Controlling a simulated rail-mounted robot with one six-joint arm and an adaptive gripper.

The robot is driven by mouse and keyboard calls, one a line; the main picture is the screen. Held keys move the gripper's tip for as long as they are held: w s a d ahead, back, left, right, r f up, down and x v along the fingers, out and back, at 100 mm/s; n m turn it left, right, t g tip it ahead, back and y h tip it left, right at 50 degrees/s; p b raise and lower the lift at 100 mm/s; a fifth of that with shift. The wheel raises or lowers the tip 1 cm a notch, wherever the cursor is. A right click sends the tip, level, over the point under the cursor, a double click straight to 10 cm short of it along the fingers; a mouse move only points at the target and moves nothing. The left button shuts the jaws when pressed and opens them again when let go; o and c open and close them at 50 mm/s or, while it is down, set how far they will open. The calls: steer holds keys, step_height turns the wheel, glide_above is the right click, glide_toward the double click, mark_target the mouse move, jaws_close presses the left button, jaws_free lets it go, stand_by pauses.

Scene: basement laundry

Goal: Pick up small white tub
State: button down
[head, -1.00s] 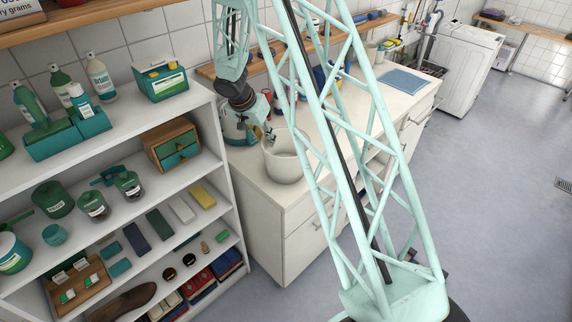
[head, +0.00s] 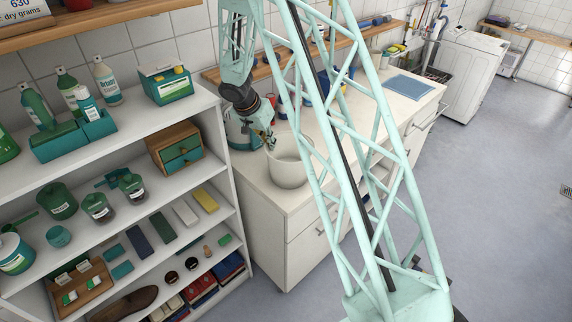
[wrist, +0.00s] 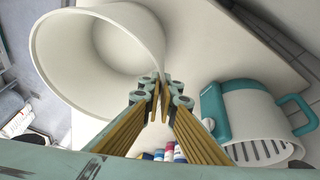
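The small white tub (head: 289,171) stands upright and open on the near left end of the white counter. In the wrist view the tub (wrist: 60,50) fills the upper left, with its mouth and inside showing. My gripper (head: 269,147) points down at the tub's left rim in the head view. In the wrist view the fingertips of my gripper (wrist: 160,92) are close together, with the tub's thin wall running in between them. They look shut on the rim. The tub's base appears to rest on the counter.
A white and teal container with a handle (wrist: 255,120) stands beside the tub on the counter (head: 300,205). A white shelf unit (head: 215,125) with bottles and boxes is at the left. A blue mat (head: 410,87) lies farther along the counter.

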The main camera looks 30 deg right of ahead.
steer(key=shift+r, duration=0.25)
steer(key=shift+r+b, duration=0.3)
steer(key=shift+r, duration=1.3)
steer(key=shift+s+a, duration=0.4)
steer(key=shift+a, duration=0.25)
steer(key=s+a+r+b, duration=0.1)
steer(key=s+a+b, duration=0.3)
steer(key=s+a, duration=0.4)
steer(key=a, duration=0.3)
steer(key=shift+s+a+r, duration=0.15)
steer(key=shift+s+a, duration=0.15)
